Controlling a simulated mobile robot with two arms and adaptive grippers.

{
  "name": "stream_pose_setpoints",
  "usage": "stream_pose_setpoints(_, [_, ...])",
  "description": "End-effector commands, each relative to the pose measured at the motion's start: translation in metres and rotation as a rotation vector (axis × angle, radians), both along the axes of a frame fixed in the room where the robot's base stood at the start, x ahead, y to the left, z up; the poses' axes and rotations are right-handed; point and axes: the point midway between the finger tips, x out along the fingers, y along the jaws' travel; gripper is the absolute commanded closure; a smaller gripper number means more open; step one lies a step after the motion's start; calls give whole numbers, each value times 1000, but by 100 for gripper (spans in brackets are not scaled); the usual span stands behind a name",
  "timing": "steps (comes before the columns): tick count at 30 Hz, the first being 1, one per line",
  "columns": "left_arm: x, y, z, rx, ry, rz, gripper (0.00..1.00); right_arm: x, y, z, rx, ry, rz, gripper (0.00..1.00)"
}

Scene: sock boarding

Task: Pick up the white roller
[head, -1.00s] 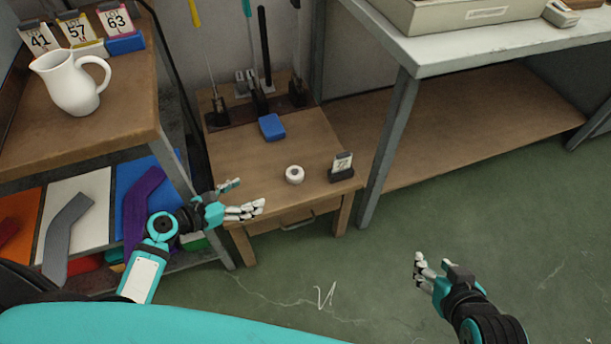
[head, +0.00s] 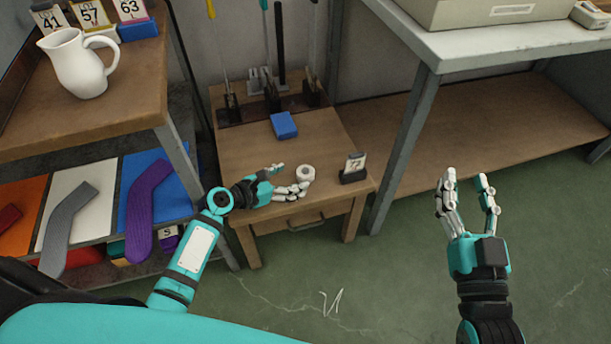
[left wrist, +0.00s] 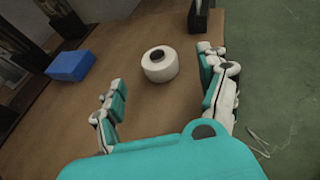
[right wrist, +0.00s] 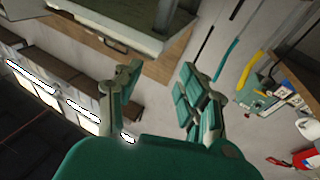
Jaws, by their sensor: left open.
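The white roller (head: 306,173) is a short white ring with a dark hole. It lies on the small wooden table (head: 250,160) near its front edge. My left gripper (head: 290,180) is open at the table, its fingers just left of the roller. In the left wrist view the roller (left wrist: 160,64) lies just ahead of the open left fingers (left wrist: 165,95), nothing between them. I cannot tell whether a finger touches it. My right gripper (head: 467,180) is open and empty, raised over the green floor at the right, away from the small table.
A shelf with a white jug (head: 78,62) is at the left; a grey-legged bench (head: 480,45) is at the right.

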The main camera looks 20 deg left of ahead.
Motion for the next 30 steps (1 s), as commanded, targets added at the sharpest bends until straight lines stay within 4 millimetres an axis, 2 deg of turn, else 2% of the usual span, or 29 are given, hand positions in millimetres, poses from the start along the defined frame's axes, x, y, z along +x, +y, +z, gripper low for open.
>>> stream_pose_setpoints(5, [7,-4,-2,0,-2,0,24,-3,2,13,23,-83,5,60])
stream_pose_setpoints(8, [15,-8,-6,0,-2,-2,24,-8,3,31,52,-193,12,60])
stream_pose_setpoints(15, [33,-19,-13,1,0,0,24,-35,2,74,134,-479,27,60])
stream_pose_setpoints(18, [39,-23,-14,-1,-1,0,24,-46,1,86,159,-567,32,60])
stream_pose_setpoints(22, [43,-25,-16,0,0,0,24,-55,0,95,178,-629,35,60])
stream_pose_setpoints(30, [44,-26,-15,0,0,1,24,-56,-1,97,182,-640,36,60])
